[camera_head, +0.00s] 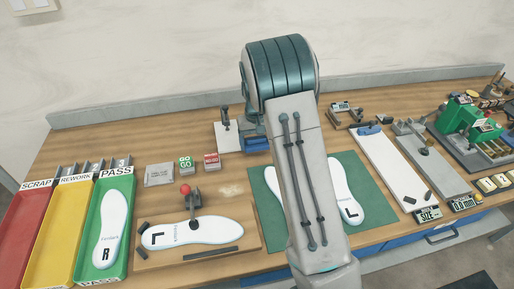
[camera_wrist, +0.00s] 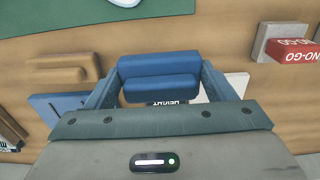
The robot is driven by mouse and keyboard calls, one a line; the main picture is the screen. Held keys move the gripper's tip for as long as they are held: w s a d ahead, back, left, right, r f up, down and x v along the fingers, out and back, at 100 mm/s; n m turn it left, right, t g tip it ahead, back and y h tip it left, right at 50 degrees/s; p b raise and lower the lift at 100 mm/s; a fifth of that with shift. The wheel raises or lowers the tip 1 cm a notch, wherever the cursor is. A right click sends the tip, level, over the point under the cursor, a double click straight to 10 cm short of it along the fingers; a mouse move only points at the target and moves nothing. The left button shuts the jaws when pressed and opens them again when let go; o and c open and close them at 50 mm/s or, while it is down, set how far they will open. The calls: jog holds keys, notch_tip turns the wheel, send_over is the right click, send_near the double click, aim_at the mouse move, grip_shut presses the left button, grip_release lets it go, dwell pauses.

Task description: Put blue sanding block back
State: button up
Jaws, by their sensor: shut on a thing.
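The blue sanding block (camera_wrist: 158,66) is between the two fingers of my gripper (camera_wrist: 160,82) in the wrist view. My gripper is shut on it, over the wooden bench. Part of a dark label reading HEIGHT shows just below the block. In the head view my arm covers most of my gripper, and a small blue part (camera_head: 257,145) shows left of the arm; I cannot tell whether it is the block. A flat blue piece (camera_wrist: 58,106) lies on the bench left of my gripper in the wrist view.
A red NO-GO block (camera_wrist: 296,50) and a pale plate (camera_wrist: 237,84) are right of my gripper. A tan block (camera_wrist: 45,70) is at left. In the head view, a gauge stand (camera_head: 228,136), a green mat (camera_head: 267,193) and the green PASS tray (camera_head: 91,262) are on the bench.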

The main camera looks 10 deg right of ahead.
aim_at(257, 150)
jog(key=shift+f+p, duration=0.45)
jog(key=shift+f, duration=1.5)
jog(key=shift+f, duration=0.15)
jog(key=o, duration=1)
jog(key=shift+o, duration=0.2)
